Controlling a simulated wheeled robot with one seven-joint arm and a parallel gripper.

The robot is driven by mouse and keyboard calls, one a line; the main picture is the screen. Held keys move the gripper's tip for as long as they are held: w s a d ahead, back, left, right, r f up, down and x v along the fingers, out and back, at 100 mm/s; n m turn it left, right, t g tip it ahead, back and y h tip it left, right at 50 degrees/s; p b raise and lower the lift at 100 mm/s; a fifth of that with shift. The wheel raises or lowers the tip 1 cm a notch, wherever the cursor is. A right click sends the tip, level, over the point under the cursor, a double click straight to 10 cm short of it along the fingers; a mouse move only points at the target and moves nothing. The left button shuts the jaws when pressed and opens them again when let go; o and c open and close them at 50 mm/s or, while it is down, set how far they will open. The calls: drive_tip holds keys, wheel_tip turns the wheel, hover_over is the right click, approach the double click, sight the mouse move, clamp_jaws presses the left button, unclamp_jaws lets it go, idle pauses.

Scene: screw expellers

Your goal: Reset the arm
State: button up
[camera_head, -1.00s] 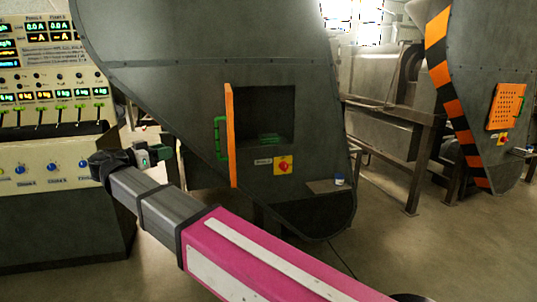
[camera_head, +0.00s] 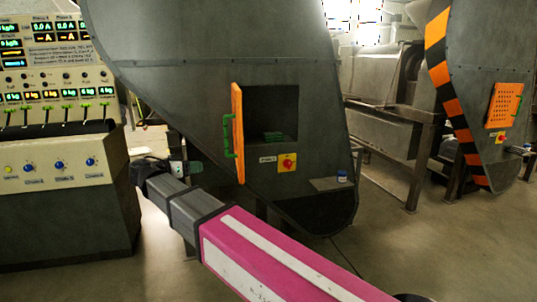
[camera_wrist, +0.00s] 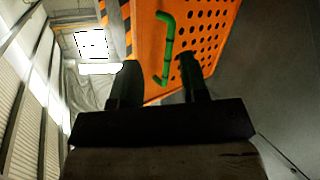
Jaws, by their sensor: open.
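My gripper shows in the wrist view (camera_wrist: 158,85), with its two dark fingers apart and nothing between them. The orange perforated door (camera_wrist: 205,35) with a green handle (camera_wrist: 164,48) is just beyond the fingers; I cannot tell if a fingertip touches it. In the head view the orange door (camera_head: 237,135) stands open at the left of a dark square opening in the grey machine housing (camera_head: 215,85). My pink and grey arm reaches from the lower right towards the door's lower left.
A control panel (camera_head: 60,175) with knobs and displays stands at the left. A red and yellow switch (camera_head: 287,163) and a small ledge with a jar (camera_head: 342,177) sit on the housing. A second machine (camera_head: 500,60) stands at the right. Floor is clear at lower right.

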drive_tip(key=w+d+f+n+g+y, duration=0.2)
drive_tip(key=d+f+g, duration=0.1)
drive_tip(key=d+f, duration=0.9)
drive_tip(key=w+d+f+n+g+y, duration=0.2)
drive_tip(key=w+d+f+n+g, duration=0.15)
drive_tip(key=d+f, duration=0.8)
drive_tip(key=s+d+f+g+y, duration=0.2)
drive_tip(key=s+d+f, duration=0.3)
drive_tip(key=d, duration=0.5)
drive_tip(key=s+d+f+g+y, duration=0.2)
drive_tip(key=s+d+f+y, duration=0.3)
drive_tip(key=d+f, duration=0.4)
drive_tip(key=s+d, duration=0.1)
drive_tip(key=d, duration=0.1)
drive_tip(key=shift+s+d+f+n, duration=0.15)
drive_tip(key=shift+s+d+n, duration=0.15)
drive_tip(key=shift+n, duration=0.05)
